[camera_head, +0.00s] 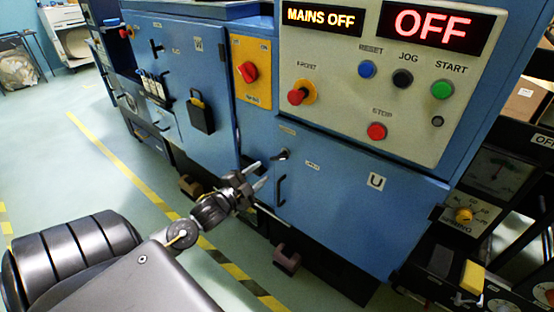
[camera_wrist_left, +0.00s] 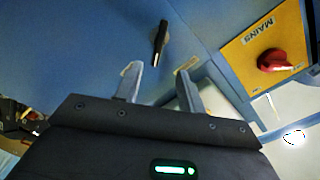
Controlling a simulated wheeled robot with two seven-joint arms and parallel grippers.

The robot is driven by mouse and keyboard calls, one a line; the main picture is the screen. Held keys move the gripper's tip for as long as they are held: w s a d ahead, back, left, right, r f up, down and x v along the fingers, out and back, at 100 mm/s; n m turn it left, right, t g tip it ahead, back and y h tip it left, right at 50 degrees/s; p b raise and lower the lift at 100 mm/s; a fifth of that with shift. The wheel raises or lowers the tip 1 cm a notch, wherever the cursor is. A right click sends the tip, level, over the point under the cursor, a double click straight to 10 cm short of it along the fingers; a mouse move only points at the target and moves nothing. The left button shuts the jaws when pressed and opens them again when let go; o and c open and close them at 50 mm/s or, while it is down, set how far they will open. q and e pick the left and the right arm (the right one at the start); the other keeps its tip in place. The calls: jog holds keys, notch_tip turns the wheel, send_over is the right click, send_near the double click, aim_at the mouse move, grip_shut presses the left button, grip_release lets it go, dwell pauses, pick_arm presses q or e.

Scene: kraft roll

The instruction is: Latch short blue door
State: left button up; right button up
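The short blue door (camera_head: 345,215), marked U, is on the lower front of the machine, below the button panel. A small dark latch knob (camera_head: 282,155) sits near its upper left corner, with a black pull handle (camera_head: 280,190) below it. I cannot tell whether the door is fully flush. My right gripper is out of view.
A yellow mains panel (camera_head: 251,72) with a red knob (camera_head: 248,72) is up and left of the latch. A taller blue door (camera_head: 180,75), marked W, has a black padlock-like block (camera_head: 200,112). Buttons (camera_head: 377,131) sit above the short door.

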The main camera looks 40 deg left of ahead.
aim_at(277, 159)
pick_arm(q)
jog(key=w, duration=1.1)
jog(key=shift+a+f, duration=0.3)
jog(key=shift+a, duration=0.05)
jog(key=shift+s, duration=0.1)
grip_shut()
